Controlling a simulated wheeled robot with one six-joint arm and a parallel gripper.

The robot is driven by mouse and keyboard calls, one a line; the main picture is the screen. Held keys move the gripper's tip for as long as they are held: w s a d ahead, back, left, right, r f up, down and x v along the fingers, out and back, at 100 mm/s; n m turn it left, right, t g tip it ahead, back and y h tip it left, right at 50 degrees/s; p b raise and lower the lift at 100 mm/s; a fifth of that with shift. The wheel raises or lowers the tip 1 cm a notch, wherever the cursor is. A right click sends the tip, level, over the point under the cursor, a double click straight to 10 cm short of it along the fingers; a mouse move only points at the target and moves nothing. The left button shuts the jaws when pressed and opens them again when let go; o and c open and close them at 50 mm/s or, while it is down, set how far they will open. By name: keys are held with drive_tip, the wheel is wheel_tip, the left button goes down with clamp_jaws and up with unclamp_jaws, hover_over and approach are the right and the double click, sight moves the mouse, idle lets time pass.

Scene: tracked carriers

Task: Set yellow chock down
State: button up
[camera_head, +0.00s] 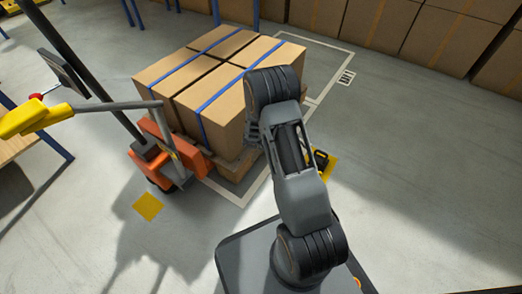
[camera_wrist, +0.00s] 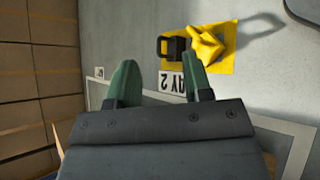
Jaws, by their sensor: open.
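The yellow chock (camera_wrist: 206,46) rests on a yellow floor patch (camera_wrist: 228,62) in the wrist view. It stands beside a black object with a handle-like opening (camera_wrist: 172,47). My gripper (camera_wrist: 160,78) is open, its two green fingers apart with nothing between them. The chock lies beyond the right fingertip, apart from it as far as I can tell. In the head view the black object (camera_head: 320,158) shows on the yellow patch (camera_head: 329,171) just right of my arm. My gripper and the chock are hidden there behind the arm.
A pallet load of strapped cartons (camera_head: 205,75) stands left of my arm. An orange carrier with a mast (camera_head: 160,150) stands beside it. Another yellow patch (camera_head: 148,206) lies bare on the floor. The floor at right is clear. A bay label (camera_wrist: 178,82) lies near the patch.

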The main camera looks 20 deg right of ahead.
drive_tip(key=s+a+r+m+t+y, duration=0.2)
drive_tip(key=s+a+r+y, duration=0.3)
drive_tip(key=a+r, duration=0.4)
drive_tip(key=s+a+r+m+t+y, duration=0.3)
drive_tip(key=a+r, duration=0.6)
drive_tip(key=r, duration=0.4)
drive_tip(key=s+t+y, duration=0.1)
drive_tip(key=s+y, duration=0.1)
drive_tip(key=y, duration=0.1)
drive_tip(key=shift+a+t, duration=0.25)
drive_tip(key=shift+t, duration=0.05)
drive_tip(key=shift+s+r, duration=0.1)
drive_tip(key=shift+r, duration=0.05)
wheel_tip(320, 180, up, 40)
drive_tip(key=t+p, duration=0.1)
drive_tip(key=p, duration=3.7)
drive_tip(key=shift+s+a, duration=0.15)
drive_tip(key=shift+s, duration=0.05)
